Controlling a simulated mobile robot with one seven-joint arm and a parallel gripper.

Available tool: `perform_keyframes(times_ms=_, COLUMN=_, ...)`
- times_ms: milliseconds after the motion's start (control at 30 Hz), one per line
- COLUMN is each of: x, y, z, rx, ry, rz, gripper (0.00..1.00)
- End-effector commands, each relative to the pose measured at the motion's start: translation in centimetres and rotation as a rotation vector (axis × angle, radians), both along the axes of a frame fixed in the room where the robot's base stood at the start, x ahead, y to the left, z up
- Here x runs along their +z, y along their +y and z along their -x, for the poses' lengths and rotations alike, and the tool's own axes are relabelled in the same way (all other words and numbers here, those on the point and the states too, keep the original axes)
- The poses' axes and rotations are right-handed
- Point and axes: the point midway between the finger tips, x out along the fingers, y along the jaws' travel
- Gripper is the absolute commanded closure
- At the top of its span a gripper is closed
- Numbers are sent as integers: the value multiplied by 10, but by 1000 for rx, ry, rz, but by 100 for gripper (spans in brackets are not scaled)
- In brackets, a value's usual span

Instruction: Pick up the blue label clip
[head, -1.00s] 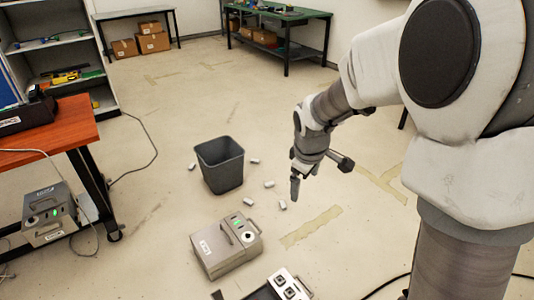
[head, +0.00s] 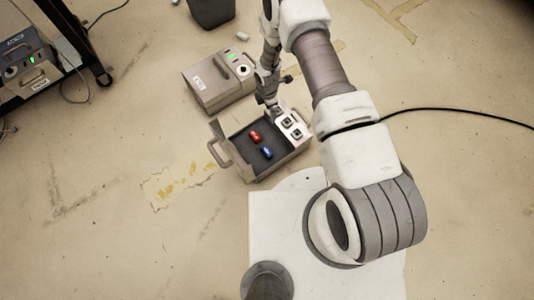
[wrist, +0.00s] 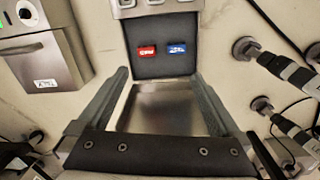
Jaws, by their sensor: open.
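The blue label clip (head: 266,153) lies on the dark floor of an open grey case (head: 246,176). A red clip (head: 254,137) lies beside it, a small gap apart. In the wrist view the blue clip (wrist: 177,50) is right of the red clip (wrist: 147,52), both with white markings. My gripper (head: 274,107) is above the case's far edge in the head view, apart from both clips. In the wrist view my gripper (wrist: 160,76) is open and empty, its fingers either side, with the clips beyond the fingertips.
A pale panel with square sockets (head: 291,122) fills the case's right end. A closed grey box with a green light (head: 220,83) stands just behind. A dark bin (head: 211,10) is farther back. Another grey device (head: 27,65) is at left. The floor left of the case is clear.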

Motion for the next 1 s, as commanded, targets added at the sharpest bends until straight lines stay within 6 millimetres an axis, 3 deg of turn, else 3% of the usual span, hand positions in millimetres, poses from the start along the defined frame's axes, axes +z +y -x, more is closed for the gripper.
perform_keyframes(times_ms=33, x=-31, y=1, z=13, rx=41, ry=17, rz=1, gripper=0)
perform_keyframes(times_ms=200, x=-84, y=3, z=40, rx=145, ry=44, rz=-4, gripper=0)
perform_keyframes(times_ms=400, x=-112, y=4, z=52, rx=191, ry=52, rz=-8, gripper=0)
perform_keyframes(times_ms=800, x=-196, y=4, z=53, rx=189, ry=53, rz=-6, gripper=0)
perform_keyframes(times_ms=1000, x=-223, y=4, z=52, rx=189, ry=53, rz=-6, gripper=0)
